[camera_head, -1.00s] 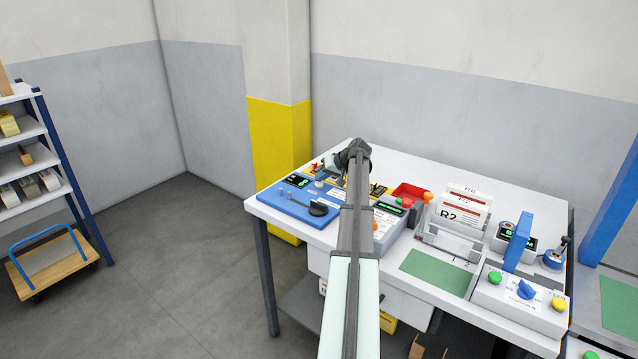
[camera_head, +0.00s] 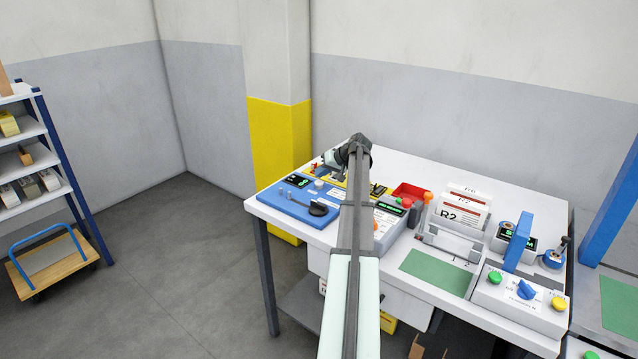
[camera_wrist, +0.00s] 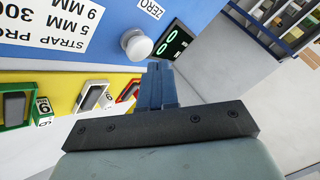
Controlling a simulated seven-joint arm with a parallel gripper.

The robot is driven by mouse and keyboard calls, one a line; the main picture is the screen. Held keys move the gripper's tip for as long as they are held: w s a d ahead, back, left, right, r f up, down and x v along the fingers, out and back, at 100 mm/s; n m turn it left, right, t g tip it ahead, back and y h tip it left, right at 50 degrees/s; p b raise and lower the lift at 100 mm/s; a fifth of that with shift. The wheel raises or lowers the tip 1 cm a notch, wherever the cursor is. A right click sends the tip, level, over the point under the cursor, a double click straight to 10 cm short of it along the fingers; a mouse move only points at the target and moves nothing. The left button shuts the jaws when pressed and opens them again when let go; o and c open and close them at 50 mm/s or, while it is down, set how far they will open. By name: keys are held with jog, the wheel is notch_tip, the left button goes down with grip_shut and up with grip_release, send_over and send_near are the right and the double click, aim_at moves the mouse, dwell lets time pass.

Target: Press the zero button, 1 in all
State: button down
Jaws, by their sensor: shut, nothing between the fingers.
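The zero button is a round white knob (camera_wrist: 137,45) on the blue panel (camera_wrist: 80,62) in the wrist view, beside a label (camera_wrist: 152,8) reading ZERO and a dark display with green digits (camera_wrist: 174,43). In the head view the white button (camera_head: 319,184) shows small on the blue panel (camera_head: 284,203). My gripper (camera_wrist: 160,70) is shut and empty. In the wrist view its blue fingertips are just below the button in the picture, apart from it by a small gap; the exact depth is hard to tell.
A red bin (camera_head: 408,192) and a white machine with papers (camera_head: 462,215) stand to the right.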

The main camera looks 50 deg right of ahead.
aim_at(321, 182)
jog(key=shift+r, duration=2.5)
